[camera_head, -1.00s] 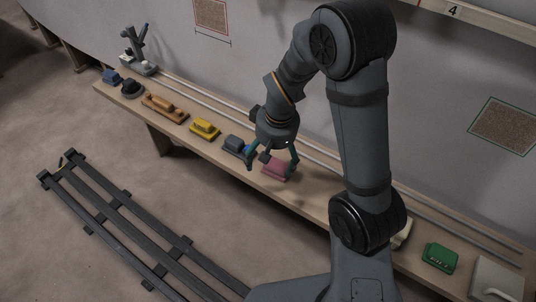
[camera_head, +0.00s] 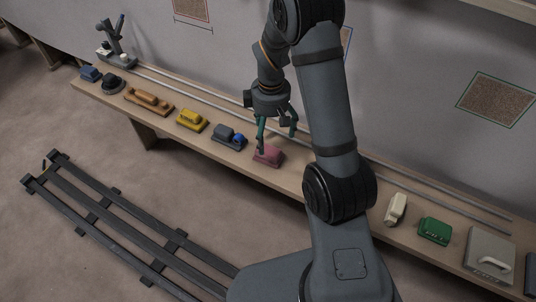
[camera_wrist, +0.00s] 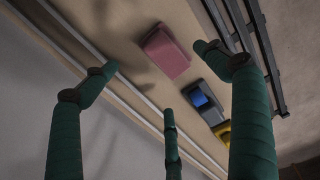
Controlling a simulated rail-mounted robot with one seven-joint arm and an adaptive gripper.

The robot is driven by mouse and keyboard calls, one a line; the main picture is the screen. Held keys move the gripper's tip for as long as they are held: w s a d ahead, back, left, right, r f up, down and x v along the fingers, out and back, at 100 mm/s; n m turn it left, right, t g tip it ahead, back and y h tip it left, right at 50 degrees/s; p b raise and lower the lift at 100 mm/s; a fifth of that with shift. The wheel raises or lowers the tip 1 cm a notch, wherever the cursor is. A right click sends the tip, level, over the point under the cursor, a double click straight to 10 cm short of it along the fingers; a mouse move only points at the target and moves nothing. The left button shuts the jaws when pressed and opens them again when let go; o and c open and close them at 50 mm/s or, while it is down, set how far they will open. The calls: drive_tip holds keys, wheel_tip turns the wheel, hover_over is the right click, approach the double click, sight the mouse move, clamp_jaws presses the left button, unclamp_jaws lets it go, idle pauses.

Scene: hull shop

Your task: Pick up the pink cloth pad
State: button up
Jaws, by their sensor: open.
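The pink cloth pad (camera_head: 268,155) lies on the long wooden bench, near the bench's front edge in the head view. It also shows in the wrist view, as a pink block (camera_wrist: 168,54) at the upper middle, beyond the fingertips. My gripper (camera_head: 277,137) is open above the pad and a little to its right and back. In the wrist view its green fingers (camera_wrist: 158,80) are spread and empty, with the pad lying between and beyond two of them. No finger clearly touches the pad.
A grey block with a blue part (camera_head: 229,136) and a yellow one (camera_head: 191,120) sit left of the pad on the bench (camera_head: 172,131). A cream piece (camera_head: 396,209) and a green one (camera_head: 434,231) sit to the right. Rails (camera_head: 440,201) run along the wall side.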

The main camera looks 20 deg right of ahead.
sight(270, 146)
drive_tip(key=f, duration=0.4)
drive_tip(key=f+b, duration=0.1)
drive_tip(key=f, duration=0.2)
drive_tip(key=shift+s+a+f, duration=0.1)
drive_tip(key=shift+s+a, duration=0.05)
drive_tip(key=shift+s, duration=0.1)
drive_tip(key=shift+c, duration=0.2)
drive_tip(key=c, duration=1.1)
drive_tip(key=shift+c, duration=0.6)
drive_tip(key=r, duration=0.2)
drive_tip(key=r+p, duration=0.1)
drive_tip(key=r, duration=0.1)
drive_tip(key=shift+d+r, duration=0.2)
drive_tip(key=shift+r, duration=0.2)
drive_tip(key=s+d+r, duration=0.5)
drive_tip(key=d+r, duration=0.1)
drive_tip(key=d, duration=0.4)
drive_tip(key=shift+r+p, duration=0.15)
drive_tip(key=shift+p, duration=0.25)
drive_tip(key=shift+s, duration=0.1)
